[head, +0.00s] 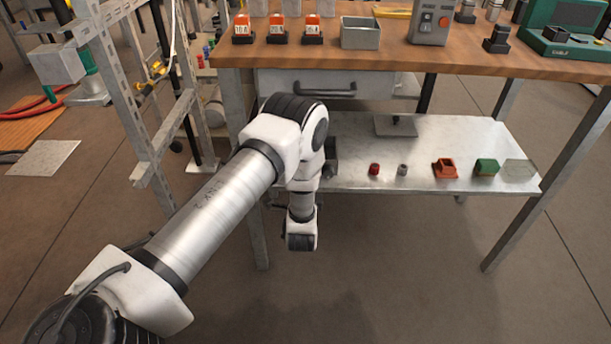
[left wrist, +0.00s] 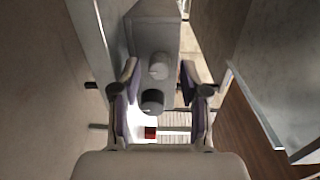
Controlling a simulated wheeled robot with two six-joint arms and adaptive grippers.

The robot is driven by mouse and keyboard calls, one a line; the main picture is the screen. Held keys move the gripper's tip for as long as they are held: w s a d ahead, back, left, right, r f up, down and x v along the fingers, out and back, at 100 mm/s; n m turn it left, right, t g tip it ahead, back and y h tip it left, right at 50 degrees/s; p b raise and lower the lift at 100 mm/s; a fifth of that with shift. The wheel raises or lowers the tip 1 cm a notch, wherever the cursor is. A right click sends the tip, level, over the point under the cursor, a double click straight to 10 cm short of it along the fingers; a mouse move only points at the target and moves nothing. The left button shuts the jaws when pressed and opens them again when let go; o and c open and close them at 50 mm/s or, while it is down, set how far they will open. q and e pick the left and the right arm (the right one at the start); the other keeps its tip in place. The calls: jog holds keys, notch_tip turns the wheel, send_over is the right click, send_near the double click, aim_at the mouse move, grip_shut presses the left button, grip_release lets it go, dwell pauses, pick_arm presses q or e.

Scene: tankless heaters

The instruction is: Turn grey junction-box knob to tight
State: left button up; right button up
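A grey junction box (left wrist: 152,32) with a light grey knob (left wrist: 159,66) and a black knob (left wrist: 152,102) shows in the left wrist view. My left gripper (left wrist: 159,72) is open, its two fingers apart on either side of the knobs. The grey knob lies between the fingertips in the picture, with a gap on both sides; I cannot tell how far ahead it is. The knob's marks are too small to read. In the head view my left arm hides the gripper and this box. My right gripper is not in view.
A wooden bench (head: 480,60) carries a grey control box (head: 432,20), an open grey bin (head: 361,33) and several orange devices. Its metal lower shelf (head: 440,145) holds small parts. A perforated metal frame (head: 150,160) stands left. Floor in front is clear.

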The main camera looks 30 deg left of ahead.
pick_arm(q)
jog(key=shift+f, duration=0.1)
jog(key=n+b, duration=0.3)
jog(key=b, duration=0.1)
jog(key=f+n+b, duration=0.1)
jog(key=n+b, duration=0.2)
jog(key=shift+f+b, duration=0.15)
jog(key=shift+b, duration=0.2)
jog(key=n+b, duration=0.9)
jog(key=b, duration=0.4)
jog(key=shift+n+t, duration=0.3)
jog(key=shift+t, duration=0.1)
jog(key=s+d+r+g+h+p, duration=0.2)
jog(key=s+d+r+g+p, duration=0.1)
jog(key=s+p, duration=0.6)
jog(key=s+d+r+m+g+h+p, duration=0.1)
jog(key=s+d+r+g+h+p, duration=0.2)
jog(key=s+p, duration=0.6)
jog(key=s+d+r+m+g+h+p, duration=0.1)
jog(key=s+d+r+g+h+p, duration=0.2)
jog(key=p, duration=1.8)
jog(key=s+d+g, duration=0.3)
jog(key=s, duration=0.4)
jog(key=shift+r, duration=0.15)
